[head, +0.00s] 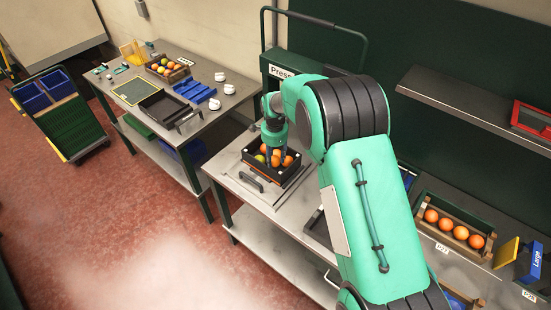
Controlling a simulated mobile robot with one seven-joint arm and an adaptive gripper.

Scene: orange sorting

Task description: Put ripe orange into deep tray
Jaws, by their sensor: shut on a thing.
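My gripper (275,158) points down into a black, deep-walled tray (289,181) on the middle workbench. Its dark fingers are shut on an orange (276,153) inside or just above the tray; I cannot tell whether the orange touches the tray's contents. More oranges show around the fingers, one of them at the right side (287,161). A yellow-green fruit (260,158) lies on the left side. The gripper and arm hide part of the tray.
The left bench holds a wooden crate of mixed fruit (158,73), a flat black tray (160,107), blue trays (195,90) and white cups (214,104). A wooden crate of oranges (431,203) stands at right. A metal handle (250,181) lies before the deep tray.

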